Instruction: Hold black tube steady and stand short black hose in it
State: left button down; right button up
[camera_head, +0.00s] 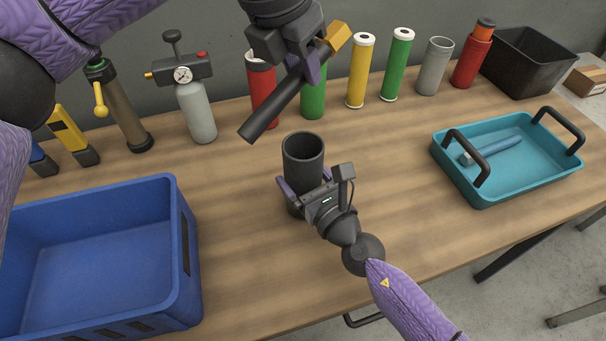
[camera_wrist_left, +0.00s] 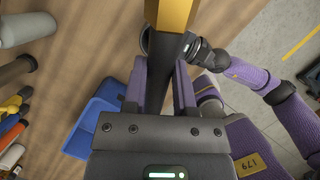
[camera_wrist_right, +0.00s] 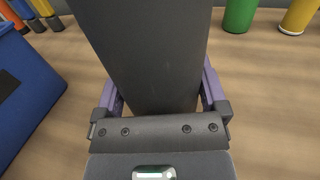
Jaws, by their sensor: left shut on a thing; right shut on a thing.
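The black tube (camera_head: 303,165) stands upright on the table with its open mouth up. My right gripper (camera_head: 306,193) is shut on its lower part; in the right wrist view the tube (camera_wrist_right: 150,50) fills the space between the purple fingers. My left gripper (camera_head: 312,68) is shut on the short black hose (camera_head: 268,111), which has a brass end (camera_head: 340,37). The hose is tilted, its plain end down and to the left. That end shows left of and above the tube's mouth, apart from it. The left wrist view shows the hose (camera_wrist_left: 160,85) between the purple fingers.
A blue crate (camera_head: 185,255) stands at the front left. Several coloured cylinders, a grey gauge bottle (camera_head: 196,112) and a black bin (camera_head: 528,65) line the back. Table around the tube is clear.

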aim_at(285, 82)
pick_arm(q)
notch_tip(285, 82, down, 8)
jog(key=shift+f, duration=0.15)
dwell(0.8)
jog(key=shift+c, duration=1.7)
grip_release()
jog(key=v, duration=1.2)
